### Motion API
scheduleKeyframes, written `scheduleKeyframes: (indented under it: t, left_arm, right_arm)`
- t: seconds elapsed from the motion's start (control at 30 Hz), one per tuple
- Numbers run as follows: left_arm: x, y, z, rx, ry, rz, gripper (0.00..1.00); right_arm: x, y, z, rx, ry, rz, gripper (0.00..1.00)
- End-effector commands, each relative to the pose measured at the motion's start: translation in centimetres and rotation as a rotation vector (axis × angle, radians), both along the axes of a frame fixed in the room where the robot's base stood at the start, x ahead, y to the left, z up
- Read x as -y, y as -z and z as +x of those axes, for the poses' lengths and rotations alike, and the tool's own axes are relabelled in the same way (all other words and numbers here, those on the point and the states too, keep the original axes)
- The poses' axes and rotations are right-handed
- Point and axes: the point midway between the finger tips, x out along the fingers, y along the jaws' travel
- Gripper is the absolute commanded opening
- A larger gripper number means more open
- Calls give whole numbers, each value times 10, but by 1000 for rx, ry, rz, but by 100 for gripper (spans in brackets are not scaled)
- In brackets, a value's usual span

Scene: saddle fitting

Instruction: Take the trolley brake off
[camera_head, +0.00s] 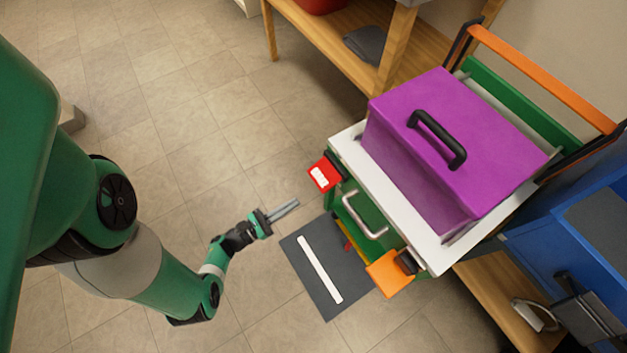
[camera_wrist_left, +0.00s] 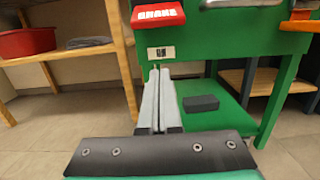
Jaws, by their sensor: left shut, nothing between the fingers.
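The green trolley (camera_head: 360,212) stands right of centre in the head view, with a large purple box (camera_head: 455,125) on its white top. The red brake pedal or lever (camera_head: 325,172), with a white label, sticks out at the trolley's left corner. It also shows at the top of the left wrist view (camera_wrist_left: 158,15), with the label reading BRAKE. My left gripper (camera_head: 297,204) is shut and empty, in front of the trolley and a little below the red brake in the picture. In the left wrist view its fingers (camera_wrist_left: 160,75) point at the trolley, below the brake. My right gripper is not in view.
An orange part (camera_head: 390,273) sticks out at the trolley's other near corner, with a metal handle (camera_head: 364,215) between. A dark mat with a white stripe (camera_head: 320,270) lies on the floor. A wooden bench (camera_head: 335,40) and a blue cabinet (camera_head: 560,260) flank the trolley. Floor at left is clear.

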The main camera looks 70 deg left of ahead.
Motion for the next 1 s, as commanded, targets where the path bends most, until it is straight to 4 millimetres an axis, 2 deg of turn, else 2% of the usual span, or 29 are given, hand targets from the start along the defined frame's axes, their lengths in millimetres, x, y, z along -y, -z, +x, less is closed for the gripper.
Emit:
scheduleKeyframes:
  t: [0.23, 0.47, 0.67, 0.97, 1.0]
  left_arm:
    - [-2, -1, 5, 0, 3, 6, 0]
    - [-6, -3, 23, 2, 9, 5, 0]
    - [-13, -4, 45, 2, 9, 4, 0]
    - [-29, -10, 100, 5, 6, 2, 0]
    - [-29, -19, 93, 3, -1, 2, 0]
  right_arm:
    - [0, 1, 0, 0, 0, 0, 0]
    - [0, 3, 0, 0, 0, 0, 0]
    - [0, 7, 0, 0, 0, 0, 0]
    - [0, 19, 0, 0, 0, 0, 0]
    - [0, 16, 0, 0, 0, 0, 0]
